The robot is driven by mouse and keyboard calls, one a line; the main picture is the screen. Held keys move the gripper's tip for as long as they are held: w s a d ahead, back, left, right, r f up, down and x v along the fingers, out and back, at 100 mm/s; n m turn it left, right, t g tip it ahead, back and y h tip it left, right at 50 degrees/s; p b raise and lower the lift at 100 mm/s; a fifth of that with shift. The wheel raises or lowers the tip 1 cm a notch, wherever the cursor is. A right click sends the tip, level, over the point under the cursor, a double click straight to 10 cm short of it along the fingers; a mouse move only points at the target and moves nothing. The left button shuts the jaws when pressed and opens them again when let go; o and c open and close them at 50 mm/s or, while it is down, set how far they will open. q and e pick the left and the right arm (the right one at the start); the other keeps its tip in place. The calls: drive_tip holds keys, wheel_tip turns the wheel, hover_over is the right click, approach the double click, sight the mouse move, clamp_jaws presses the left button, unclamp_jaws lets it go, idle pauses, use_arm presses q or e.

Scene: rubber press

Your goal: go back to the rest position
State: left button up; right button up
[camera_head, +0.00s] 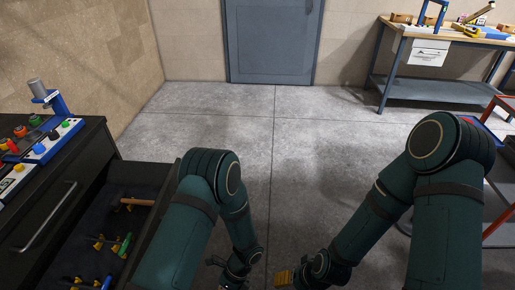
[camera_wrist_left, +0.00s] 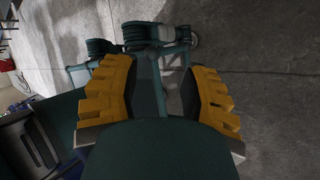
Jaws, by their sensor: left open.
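My left arm comes in from the left in the head view and bends down to the bottom edge, where the left wrist (camera_head: 238,268) shows but the jaws are cut off. In the left wrist view my left gripper (camera_wrist_left: 160,82) has its two yellow fingers wide apart, with nothing between them but parts of my own body and the floor behind. My right arm comes in from the right and bends down toward the middle. Part of my right gripper (camera_head: 285,278) shows as a yellow finger at the bottom edge; its opening cannot be made out.
At left, a dark cabinet (camera_head: 62,190) carries a control panel (camera_head: 40,150). Its open drawer (camera_head: 150,172) holds several tools and sits close to my left arm. A workbench (camera_head: 440,88) stands at the back right, a red-framed object (camera_head: 497,103) at the right edge. The middle floor is clear.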

use_arm(q)
wheel_tip(320, 180, up, 9)
drive_tip(key=n+t+h, duration=0.7)
drive_tip(key=n+h, duration=0.2)
drive_tip(key=n, duration=1.6)
drive_tip(key=shift+w+d, duration=0.4)
drive_tip(key=shift+d, duration=0.05)
